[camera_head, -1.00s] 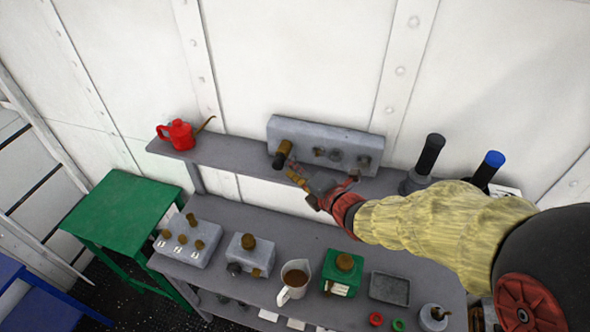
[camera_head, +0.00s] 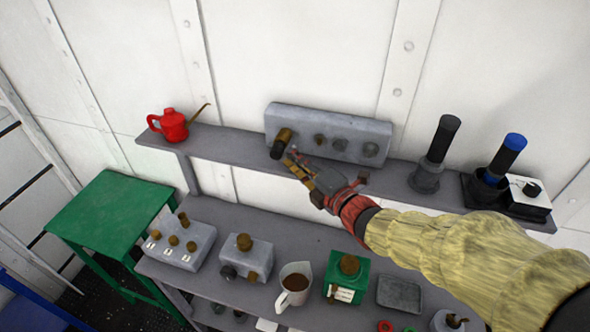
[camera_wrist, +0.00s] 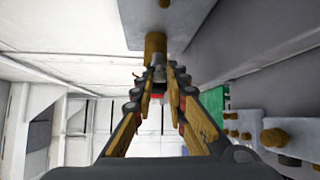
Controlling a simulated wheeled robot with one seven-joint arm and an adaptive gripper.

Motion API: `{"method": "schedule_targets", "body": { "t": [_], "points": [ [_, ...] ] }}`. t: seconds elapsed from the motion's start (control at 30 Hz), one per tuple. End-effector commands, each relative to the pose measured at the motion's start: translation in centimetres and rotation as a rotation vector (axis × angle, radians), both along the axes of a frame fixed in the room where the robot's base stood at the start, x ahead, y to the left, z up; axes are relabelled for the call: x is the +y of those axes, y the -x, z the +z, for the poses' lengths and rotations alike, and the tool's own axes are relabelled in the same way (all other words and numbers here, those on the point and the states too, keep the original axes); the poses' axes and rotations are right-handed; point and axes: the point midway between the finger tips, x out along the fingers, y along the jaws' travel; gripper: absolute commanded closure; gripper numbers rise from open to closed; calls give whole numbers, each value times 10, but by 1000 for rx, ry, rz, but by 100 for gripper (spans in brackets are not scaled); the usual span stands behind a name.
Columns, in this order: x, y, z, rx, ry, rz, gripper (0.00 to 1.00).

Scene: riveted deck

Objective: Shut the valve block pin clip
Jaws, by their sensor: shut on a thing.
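The grey valve block (camera_head: 350,124) stands on the wall shelf, with a row of fittings on its front. At its left end a brass cylinder (camera_head: 285,135) with a black end (camera_head: 277,152) sticks out; I take this for the pin clip. The brass cylinder also shows in the wrist view (camera_wrist: 155,44), under the block's grey face (camera_wrist: 135,20). My gripper (camera_head: 289,163) reaches in from the right, at the black end. In the wrist view my fingers (camera_wrist: 158,80) close around the dark end below the brass. The exact contact is partly hidden by the fingers.
A red oil can (camera_head: 174,127) stands on the shelf to the left. Black-handled (camera_head: 436,150) and blue-topped (camera_head: 506,155) tools stand to the right. Below, the bench holds several blocks, a mug (camera_head: 292,287) and a grey tray (camera_head: 399,293). A green table (camera_head: 120,212) stands left.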

Motion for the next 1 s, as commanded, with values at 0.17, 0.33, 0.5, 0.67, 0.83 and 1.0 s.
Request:
{"method": "schedule_targets", "body": {
  "t": [0.17, 0.33, 0.5, 0.67, 0.83, 1.0],
  "points": [
    [0, 0, -6, -22, -56, 0, 100],
    [0, 0, -5, -33, -91, 0, 100],
    [0, 0, -3, -36, -102, 1, 100],
    [0, 0, -2, -36, -102, 1, 100],
    [0, 0, -2, -36, -102, 1, 81],
    [0, 0, -2, -36, -102, 1, 71]
  ]
}}
